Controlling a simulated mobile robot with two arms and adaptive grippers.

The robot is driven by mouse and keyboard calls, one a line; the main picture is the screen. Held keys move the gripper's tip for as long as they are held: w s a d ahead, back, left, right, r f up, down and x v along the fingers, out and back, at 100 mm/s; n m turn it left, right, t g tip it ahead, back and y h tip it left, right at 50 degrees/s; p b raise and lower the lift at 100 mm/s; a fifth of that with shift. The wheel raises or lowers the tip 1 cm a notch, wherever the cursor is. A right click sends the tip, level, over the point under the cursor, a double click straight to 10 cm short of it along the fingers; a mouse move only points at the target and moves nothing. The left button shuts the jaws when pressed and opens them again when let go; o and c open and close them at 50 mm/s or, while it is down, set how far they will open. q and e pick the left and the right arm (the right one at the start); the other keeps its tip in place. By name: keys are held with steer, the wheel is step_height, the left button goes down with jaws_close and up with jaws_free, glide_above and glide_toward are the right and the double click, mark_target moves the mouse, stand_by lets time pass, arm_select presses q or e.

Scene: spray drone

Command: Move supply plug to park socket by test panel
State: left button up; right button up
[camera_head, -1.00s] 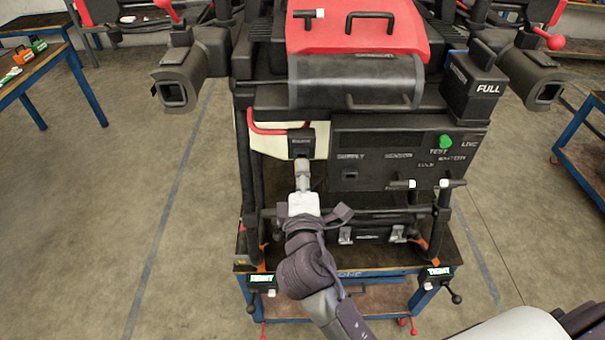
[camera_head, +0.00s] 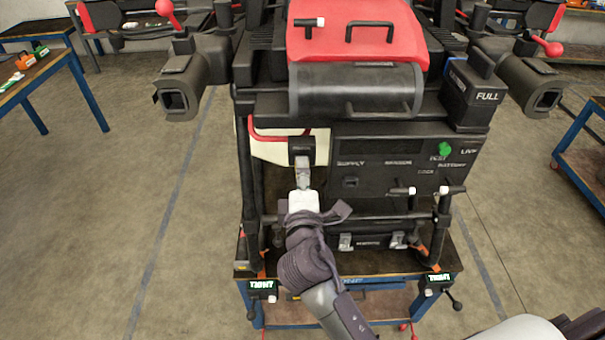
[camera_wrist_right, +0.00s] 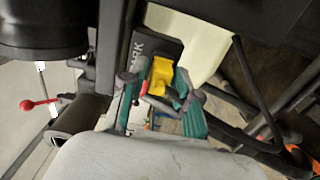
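A yellow plug (camera_wrist_right: 160,76) sits in the right wrist view against a black block with partly hidden white letters (camera_wrist_right: 148,48). I take it for the supply plug. My right gripper (camera_head: 303,178) is directly below and in front of the block. Its fingers (camera_wrist_right: 160,97) appear apart on either side of the yellow plug; contact is unclear. A small socket (camera_head: 350,182) under the supply label looks empty. My left gripper is not in view.
The drone's dark frame and red-topped body (camera_head: 358,30) rise above the panel. The drone stands on a blue-framed bench (camera_head: 345,278).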

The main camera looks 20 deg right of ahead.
steer(key=shift+o, duration=0.7)
steer(key=v, duration=1.2)
